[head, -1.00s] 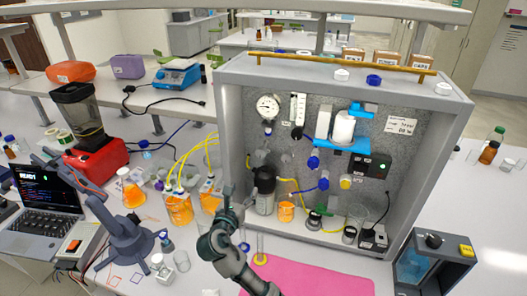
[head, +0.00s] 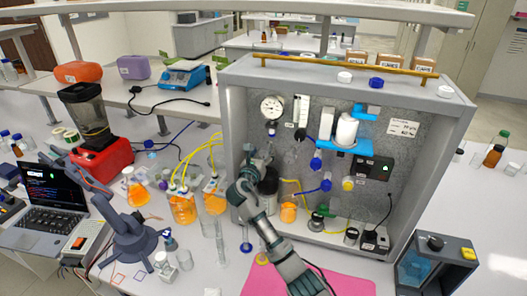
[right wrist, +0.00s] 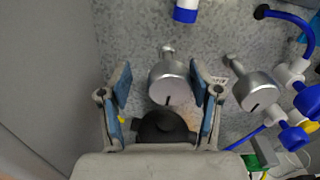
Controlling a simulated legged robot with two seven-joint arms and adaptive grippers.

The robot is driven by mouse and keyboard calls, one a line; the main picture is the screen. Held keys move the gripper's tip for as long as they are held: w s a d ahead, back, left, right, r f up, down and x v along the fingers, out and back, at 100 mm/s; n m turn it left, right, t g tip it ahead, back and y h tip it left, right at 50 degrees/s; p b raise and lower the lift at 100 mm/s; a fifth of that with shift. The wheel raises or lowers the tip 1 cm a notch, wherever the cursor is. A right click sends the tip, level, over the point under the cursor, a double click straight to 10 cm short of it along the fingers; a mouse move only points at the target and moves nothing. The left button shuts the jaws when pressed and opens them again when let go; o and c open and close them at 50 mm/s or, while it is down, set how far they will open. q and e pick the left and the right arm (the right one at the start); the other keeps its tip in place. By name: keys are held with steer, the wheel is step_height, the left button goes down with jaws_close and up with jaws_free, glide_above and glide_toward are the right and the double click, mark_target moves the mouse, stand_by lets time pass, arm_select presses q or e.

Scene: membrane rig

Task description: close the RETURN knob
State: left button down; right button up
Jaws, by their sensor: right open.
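A silver round knob (right wrist: 168,82) with a dark slot mark on its face shows in the right wrist view, on the speckled grey panel. My right gripper (right wrist: 161,76) is open, with one blue-padded finger on each side of this knob; I see no firm contact. A second silver knob (right wrist: 256,90) sits just right of the fingers. I cannot read a label saying which is RETURN. In the head view the right gripper (head: 260,160) reaches into the left part of the rig and hides the knob. My left gripper is not in view.
A black rounded part (right wrist: 163,127) lies under the fingers. A blue and white fitting (right wrist: 186,10) is above. Blue tubing (right wrist: 288,22) is at right. The rig's left wall (head: 233,125) is close to the gripper. Orange beakers (head: 183,209) stand left of the rig.

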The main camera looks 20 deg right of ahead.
steer(key=shift+w+d, duration=0.5)
steer(key=shift+d, duration=0.05)
steer(key=shift+d+f, duration=0.1)
steer(key=shift+d, duration=0.45)
steer(key=c, duration=0.8)
steer(key=shift+a, duration=0.25)
steer(key=c, duration=0.3)
steer(key=shift+a, duration=0.1)
steer(key=shift+c, duration=0.2)
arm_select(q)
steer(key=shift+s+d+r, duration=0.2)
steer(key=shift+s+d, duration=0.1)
